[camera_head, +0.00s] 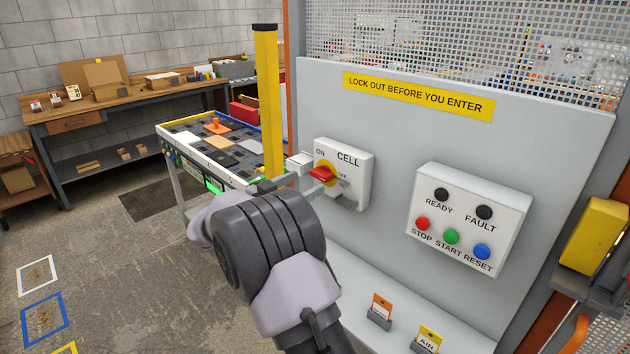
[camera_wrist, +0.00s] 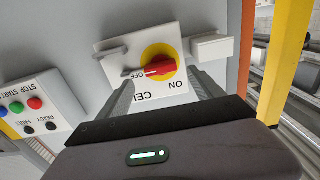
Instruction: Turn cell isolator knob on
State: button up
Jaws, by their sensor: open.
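The cell isolator (camera_head: 354,156) is a white box marked CELL, ON and OFF, fixed to the grey panel. Its red knob (camera_head: 322,174) sits on a yellow disc; it also shows in the wrist view (camera_wrist: 158,69). The knob's handle lies sideways, one end by the OFF mark. My gripper (camera_wrist: 160,77) is open in front of the box, one finger on each side of the knob in the wrist view. The fingers look apart from the knob; I cannot tell how far their tips are from the box. In the head view my wrist hides most of the gripper.
A button box (camera_head: 468,220) with READY and FAULT lamps and STOP, START and RESET buttons is right of the isolator. A yellow post (camera_head: 268,100) and a small white box (camera_wrist: 212,47) stand close by. Orange (camera_head: 381,305) and yellow (camera_head: 429,338) tags sit below.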

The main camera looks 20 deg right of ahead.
aim_at(317, 176)
jog(key=x, duration=0.5)
jog(key=shift+w+d, duration=0.15)
jog(key=shift+d, duration=0.15)
